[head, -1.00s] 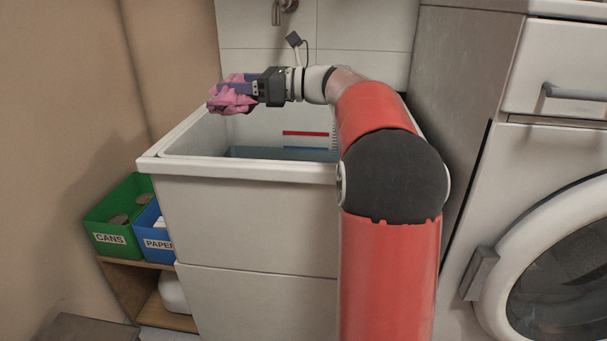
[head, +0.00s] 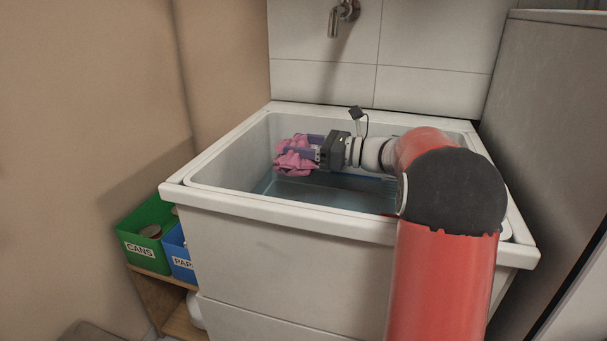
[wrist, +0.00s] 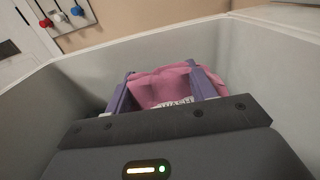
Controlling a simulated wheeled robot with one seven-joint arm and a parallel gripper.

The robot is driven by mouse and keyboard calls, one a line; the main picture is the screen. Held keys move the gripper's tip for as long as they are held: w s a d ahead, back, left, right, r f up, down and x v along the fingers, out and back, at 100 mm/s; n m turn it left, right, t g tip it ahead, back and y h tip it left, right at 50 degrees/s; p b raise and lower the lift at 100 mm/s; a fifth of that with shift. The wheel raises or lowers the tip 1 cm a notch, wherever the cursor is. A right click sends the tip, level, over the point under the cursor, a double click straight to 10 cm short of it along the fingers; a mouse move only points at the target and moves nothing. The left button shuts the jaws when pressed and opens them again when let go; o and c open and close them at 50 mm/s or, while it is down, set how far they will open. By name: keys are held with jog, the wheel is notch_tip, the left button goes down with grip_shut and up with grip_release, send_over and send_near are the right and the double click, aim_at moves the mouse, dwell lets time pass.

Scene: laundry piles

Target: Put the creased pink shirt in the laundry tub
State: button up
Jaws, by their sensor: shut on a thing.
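The creased pink shirt (head: 295,162) is bunched up between the purple fingers of my gripper (head: 302,152). My gripper is shut on it. In the wrist view the pink shirt (wrist: 165,85) shows between the two fingers (wrist: 163,92), with part of a label reading "WASH" by it. The white laundry tub (head: 300,218) stands in front of me with a bluish floor inside. My gripper and the shirt are inside the tub's opening, below the rim level, toward its left side. The cloth's lower edge hangs near the tub floor; I cannot tell whether it touches.
A green bin marked CANS (head: 146,238) and a blue bin (head: 178,254) stand on a wooden shelf left of the tub. A tap (head: 341,18) is on the tiled wall behind. A grey appliance side (head: 540,130) is close on the right.

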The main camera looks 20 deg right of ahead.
aim_at(302, 177)
jog(key=shift+f, duration=3.5)
jog(key=shift+f, duration=0.15)
jog(key=shift+f, duration=0.35)
jog(key=shift+f, duration=0.1)
jog(key=o, duration=1.1)
jog(key=shift+c, duration=0.2)
